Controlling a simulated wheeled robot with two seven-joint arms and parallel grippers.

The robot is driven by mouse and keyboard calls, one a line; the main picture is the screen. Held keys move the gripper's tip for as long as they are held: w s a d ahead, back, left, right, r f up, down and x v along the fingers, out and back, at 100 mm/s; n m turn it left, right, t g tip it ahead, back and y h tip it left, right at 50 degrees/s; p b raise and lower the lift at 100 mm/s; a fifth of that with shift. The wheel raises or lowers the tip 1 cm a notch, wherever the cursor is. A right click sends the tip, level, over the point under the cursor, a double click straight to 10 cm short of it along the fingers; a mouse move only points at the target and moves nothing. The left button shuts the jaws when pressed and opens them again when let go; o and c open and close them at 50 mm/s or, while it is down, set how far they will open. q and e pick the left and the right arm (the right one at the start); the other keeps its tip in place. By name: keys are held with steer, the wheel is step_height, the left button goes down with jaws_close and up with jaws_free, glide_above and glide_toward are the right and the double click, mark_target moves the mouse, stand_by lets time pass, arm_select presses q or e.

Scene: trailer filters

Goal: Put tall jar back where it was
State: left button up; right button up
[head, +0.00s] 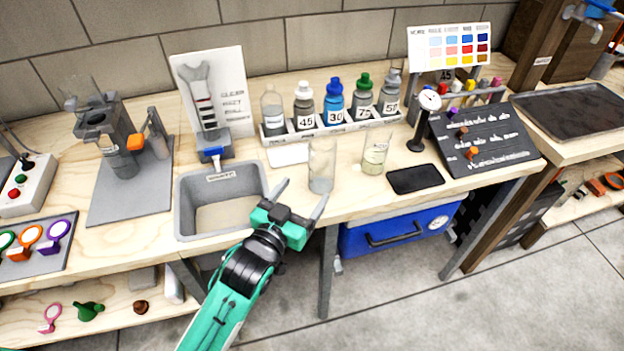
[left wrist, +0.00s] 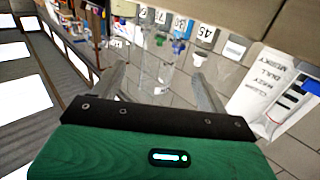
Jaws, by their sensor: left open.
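A tall clear glass jar (head: 321,166) stands upright on the wooden bench near its front edge, right of the sink. A shorter glass jar with pale yellowish contents (head: 374,158) stands to its right. My left gripper (head: 304,191) is open just in front of the tall jar, at the bench edge. In the left wrist view, clear glass that looks like the tall jar (left wrist: 156,68) shows between the open fingers of my left gripper (left wrist: 157,77). I cannot tell whether either finger touches it. My right gripper is not in view.
A grey sink (head: 183,214) lies to the left. Behind stands a white rack (head: 345,127) of numbered bottles. A small white pad (head: 290,156) and a black pad (head: 415,179) lie on the bench. A dial gauge on a stand (head: 415,143) is further right.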

arm_select(q)
steer(key=shift+v, duration=2)
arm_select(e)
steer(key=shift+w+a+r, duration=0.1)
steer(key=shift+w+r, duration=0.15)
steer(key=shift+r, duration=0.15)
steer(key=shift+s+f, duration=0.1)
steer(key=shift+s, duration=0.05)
